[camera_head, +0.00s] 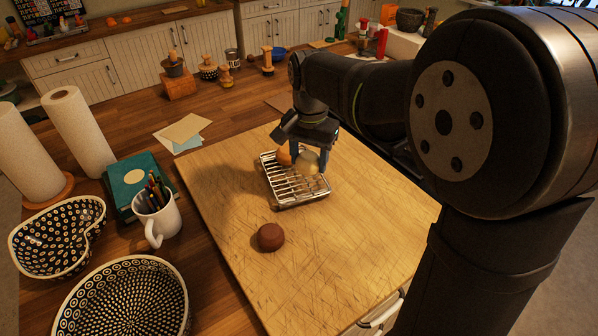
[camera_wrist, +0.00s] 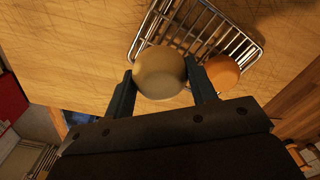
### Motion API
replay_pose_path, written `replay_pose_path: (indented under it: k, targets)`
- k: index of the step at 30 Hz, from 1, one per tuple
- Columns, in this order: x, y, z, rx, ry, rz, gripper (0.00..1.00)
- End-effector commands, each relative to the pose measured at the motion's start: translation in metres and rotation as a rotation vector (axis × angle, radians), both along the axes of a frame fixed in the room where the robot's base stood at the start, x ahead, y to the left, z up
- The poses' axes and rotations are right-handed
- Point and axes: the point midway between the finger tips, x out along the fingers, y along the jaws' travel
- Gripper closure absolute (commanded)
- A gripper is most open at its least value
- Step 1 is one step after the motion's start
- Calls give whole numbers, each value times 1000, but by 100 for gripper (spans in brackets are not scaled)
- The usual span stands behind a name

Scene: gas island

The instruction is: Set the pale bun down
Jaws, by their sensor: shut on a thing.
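The pale bun (camera_head: 308,162) is between the fingers of my gripper (camera_head: 310,156), which is shut on it. In the wrist view the pale bun (camera_wrist: 159,72) sits between both fingertips, over the near edge of the wire rack. The wire rack (camera_head: 291,190) stands on the wooden board. An orange-brown bun (camera_head: 284,156) is at the rack's far end, and it also shows in the wrist view (camera_wrist: 221,72) to the right of the pale bun. I cannot tell whether the pale bun touches the rack. A dark brown bun (camera_head: 270,237) lies on the board in front of the rack.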

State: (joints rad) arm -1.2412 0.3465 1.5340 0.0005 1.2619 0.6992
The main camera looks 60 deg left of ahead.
Motion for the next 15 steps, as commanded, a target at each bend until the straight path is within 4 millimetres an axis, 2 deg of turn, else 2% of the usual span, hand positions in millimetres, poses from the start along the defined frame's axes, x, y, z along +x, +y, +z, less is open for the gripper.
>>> replay_pose_path:
  k: [5, 10, 15]
  targets:
    - [-13, 16, -12, 0, 0, 1, 71]
    - [-14, 17, -23, 0, 0, 0, 71]
    - [-14, 17, -48, -3, 1, 0, 71]
